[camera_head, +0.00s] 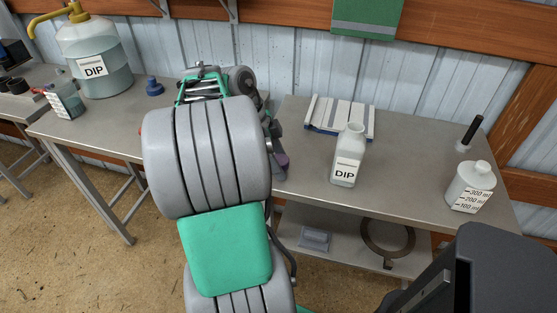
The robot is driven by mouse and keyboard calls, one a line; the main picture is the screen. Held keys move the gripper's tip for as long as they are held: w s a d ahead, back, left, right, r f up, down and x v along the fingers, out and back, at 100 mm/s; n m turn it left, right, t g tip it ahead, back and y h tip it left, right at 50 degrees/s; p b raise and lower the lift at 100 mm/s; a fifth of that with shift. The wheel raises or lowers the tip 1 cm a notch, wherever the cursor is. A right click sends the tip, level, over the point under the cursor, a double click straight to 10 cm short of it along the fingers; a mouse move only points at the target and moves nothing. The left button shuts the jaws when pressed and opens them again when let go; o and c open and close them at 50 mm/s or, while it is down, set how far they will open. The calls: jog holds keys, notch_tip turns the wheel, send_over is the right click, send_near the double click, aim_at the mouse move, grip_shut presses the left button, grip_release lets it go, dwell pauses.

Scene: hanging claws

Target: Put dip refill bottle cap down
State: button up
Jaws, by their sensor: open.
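A small blue cap (153,86) sits on the left metal table, to the left of my arm and apart from it. A clear DIP bottle (347,155) stands upright on the right table, with no cap on its neck. My gripper (278,150) is mostly hidden behind my grey, segmented arm. The gripper is open. No object can be seen between its fingers.
A large DIP jug (93,60) with a yellow pump and a small container (64,100) stand on the left table. A white ribbed tray (340,115), a marked bottle (470,187) and a black-handled tool (470,135) are on the right table. Bare tabletop lies between them.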

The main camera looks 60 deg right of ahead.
jog(key=p+v, duration=0.6)
jog(key=v, duration=0.6)
jog(key=w+a+n+t+h, duration=0.2)
jog(key=w+a+n, duration=0.45)
jog(key=n, duration=0.25)
jog(key=w+a+f+n+t+y, duration=0.1)
jog(key=a+f+n, duration=0.1)
jog(key=a+n, duration=0.5)
jog(key=w+a+f+n+t+y, duration=0.1)
jog(key=w+a+f+n+t, duration=0.1)
jog(key=a+n, duration=0.6)
jog(key=w+a+f+n+t+y, duration=0.1)
jog(key=a+f+n, duration=0.3)
jog(key=a, duration=1)
jog(key=n, duration=0.3)
jog(key=shift+w+a+f+t+y, duration=0.2)
jog(key=shift+w+a+t+y, duration=0.15)
jog(key=shift+w+t+y, duration=0.05)
jog(key=shift+c, duration=0.4)
